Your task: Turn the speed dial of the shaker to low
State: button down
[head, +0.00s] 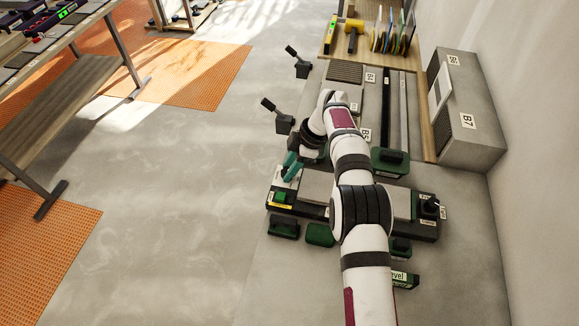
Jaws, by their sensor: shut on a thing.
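The shaker seems to be the long dark green machine with a grey plate (317,186), lying across the slab under my arm. A black dial (430,207) stands on its right end; its setting is too small to read. A green part with a yellow label (283,198) is on its left end. My gripper (292,165) is over the left end, away from the dial, and appears shut on a teal thing (290,167) that I cannot clearly make out. My arm hides the middle of the machine.
Dark green blocks (320,235) lie in front of the machine and another block (390,162) behind it. Two black levers (283,118) stand at the slab's left edge. A grey box marked B7 (468,120) is at the right wall.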

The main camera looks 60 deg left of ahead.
jog(key=c, duration=0.8)
grip_release()
jog(key=v, duration=1.2)
jog(key=shift+d, duration=0.1)
